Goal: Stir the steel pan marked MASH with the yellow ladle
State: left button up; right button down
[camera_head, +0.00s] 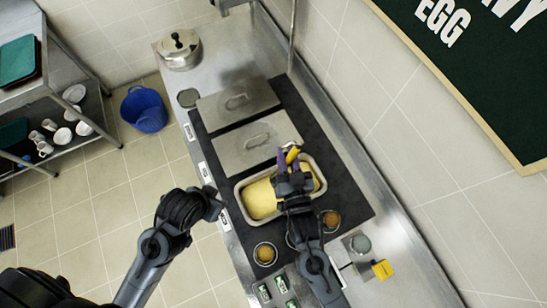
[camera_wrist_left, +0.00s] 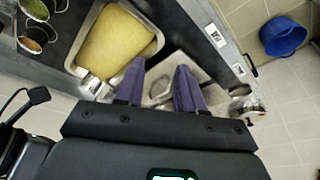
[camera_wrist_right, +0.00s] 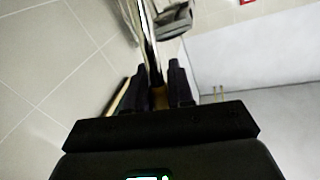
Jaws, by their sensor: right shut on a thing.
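The steel pan (camera_head: 319,168) holds a smooth yellow mash (camera_head: 259,200); the pan also shows in the left wrist view (camera_wrist_left: 157,38). Its marking is not readable. My right gripper (camera_head: 291,164) is above the pan's back right part, shut on the yellow ladle (camera_head: 292,154). In the right wrist view a bit of yellow handle (camera_wrist_right: 160,98) and a metal shaft (camera_wrist_right: 148,42) show at the fingers. The ladle's bowl is hidden, so I cannot tell whether it is in the mash. My left gripper (camera_head: 221,206) is open and empty beside the pan, near the counter's front edge; its parted fingers show in the left wrist view (camera_wrist_left: 160,72).
Two steel lids (camera_head: 238,98) (camera_head: 254,143) cover pans behind the mash pan. Small round pots (camera_head: 265,254) (camera_head: 331,220) stand in front. A lidded stockpot (camera_head: 179,50) is at the counter's far end. A yellow tag (camera_head: 382,269) stands at right. A blue bucket (camera_head: 143,110) is on the floor.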

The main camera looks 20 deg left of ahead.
jog(key=w+d+f+m+b, duration=0.2)
jog(key=w+d+f+m, duration=0.2)
jog(key=d+m, duration=0.3)
jog(key=w+d+f+m+b, duration=0.2)
jog(key=w+d+f+m, duration=0.3)
jog(key=d+f+m, duration=0.1)
jog(key=shift+w+d+m+b, duration=0.15)
jog(key=shift+d+m+b, duration=0.3)
jog(key=shift+d, duration=0.6)
dwell(0.3)
dwell(0.7)
jog(key=shift+f, duration=0.1)
dwell(0.6)
